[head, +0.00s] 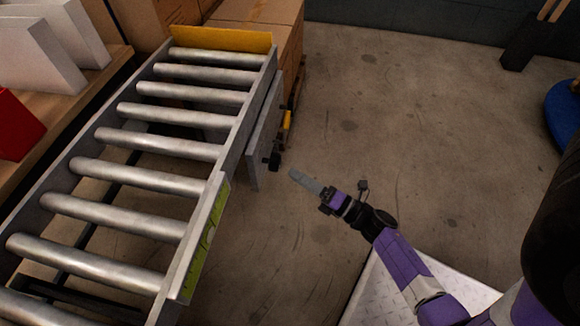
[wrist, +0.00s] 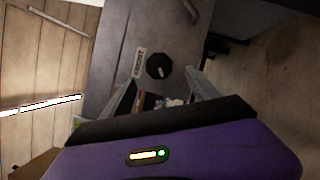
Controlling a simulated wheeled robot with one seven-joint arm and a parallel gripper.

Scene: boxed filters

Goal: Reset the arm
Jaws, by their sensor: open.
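My gripper (head: 307,182) is at the end of my purple arm in the head view, over bare floor to the right of the roller conveyor. Its fingers point toward the conveyor's side and hold nothing that I can see. In the wrist view my gripper (wrist: 165,95) shows two grey fingers spread apart, with a grey panel (wrist: 125,45) carrying a black knob (wrist: 159,66) beyond them. Small blurred items show between the fingers; I cannot tell what they are.
The roller conveyor (head: 232,142) fills the left, with a yellow end stop (head: 222,39). Cardboard boxes (head: 262,12) stand behind it. A shelf at the far left holds white boxes (head: 35,50) and a red box (head: 16,125). Open floor (head: 400,120) lies in the middle and right.

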